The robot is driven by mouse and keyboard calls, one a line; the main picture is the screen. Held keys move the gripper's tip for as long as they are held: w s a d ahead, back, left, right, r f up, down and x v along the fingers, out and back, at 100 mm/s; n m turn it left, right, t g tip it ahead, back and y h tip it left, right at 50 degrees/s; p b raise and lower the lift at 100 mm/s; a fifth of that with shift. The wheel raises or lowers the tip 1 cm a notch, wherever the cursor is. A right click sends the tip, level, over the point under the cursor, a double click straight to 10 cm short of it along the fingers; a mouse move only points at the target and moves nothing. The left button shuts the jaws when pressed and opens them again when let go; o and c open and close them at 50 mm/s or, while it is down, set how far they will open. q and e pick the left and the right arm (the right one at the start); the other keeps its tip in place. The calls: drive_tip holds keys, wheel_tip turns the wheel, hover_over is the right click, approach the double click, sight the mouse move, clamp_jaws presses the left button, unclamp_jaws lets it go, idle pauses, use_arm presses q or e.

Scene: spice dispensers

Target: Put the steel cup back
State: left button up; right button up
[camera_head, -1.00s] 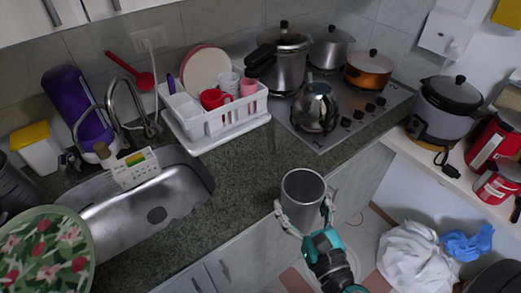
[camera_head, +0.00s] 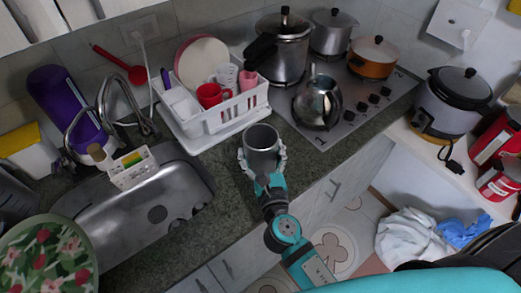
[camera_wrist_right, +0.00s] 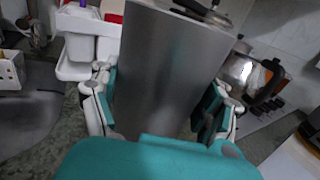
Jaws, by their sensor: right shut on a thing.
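The steel cup (camera_head: 262,146) is a plain grey metal cylinder, upright, with its open top showing in the head view. My right gripper (camera_head: 262,165) is shut around its sides. The cup is over the dark green counter (camera_head: 232,178), in front of the white dish rack (camera_head: 215,125). I cannot tell whether its base touches the counter. In the right wrist view the cup (camera_wrist_right: 168,75) fills the middle, between the two fingers of the gripper (camera_wrist_right: 160,110). My left gripper is not in view.
The rack holds a red cup (camera_head: 210,95), plates and other cups. A kettle (camera_head: 317,103) and several pots stand on the stove to the right. The sink (camera_head: 120,212) is at left.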

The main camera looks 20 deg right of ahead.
drive_tip(key=shift+w+d, duration=0.1)
drive_tip(key=shift+w, duration=0.55)
drive_tip(key=shift+w+d, duration=0.1)
drive_tip(key=shift+w, duration=0.15)
wheel_tip(320, 180, down, 3)
drive_tip(key=shift+f+b, duration=0.2)
drive_tip(key=shift+b, duration=0.55)
drive_tip(key=shift+f, duration=0.2)
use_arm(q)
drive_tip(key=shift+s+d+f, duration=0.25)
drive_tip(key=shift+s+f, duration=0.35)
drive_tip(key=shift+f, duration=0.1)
